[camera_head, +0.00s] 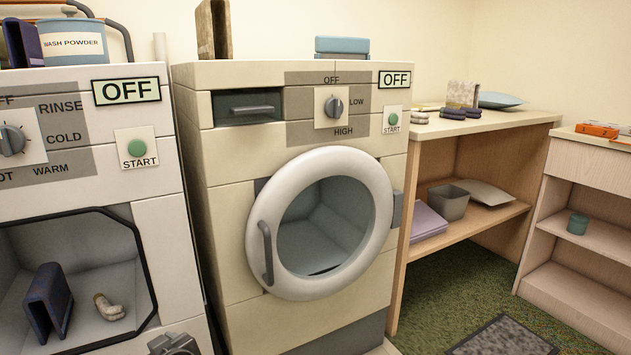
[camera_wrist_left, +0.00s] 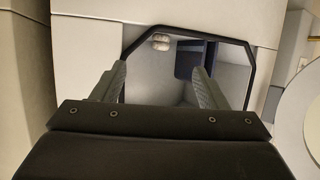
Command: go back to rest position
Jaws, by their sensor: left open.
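My left gripper (camera_wrist_left: 158,72) is open in the left wrist view, with nothing between its fingers. It faces the dark-framed opening of a washer (camera_wrist_left: 240,70), with the fingertips in front of that opening. In the head view a small dark part of my left gripper (camera_head: 175,343) shows at the bottom edge, in front of the washer (camera_head: 163,215); the rest is out of frame. Inside the washer's opening are a dark blue folded item (camera_head: 48,300) and a beige item (camera_head: 108,307). My right gripper is in neither view.
A dryer (camera_head: 225,235) with a round, glazed door (camera_head: 264,225) stands in the middle. A wooden shelf unit (camera_head: 425,160) and a lower cabinet (camera_head: 570,275) stand to the right. A grey mat (camera_head: 502,338) lies on green carpet (camera_head: 440,290); the carpet in front of the shelves looks clear.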

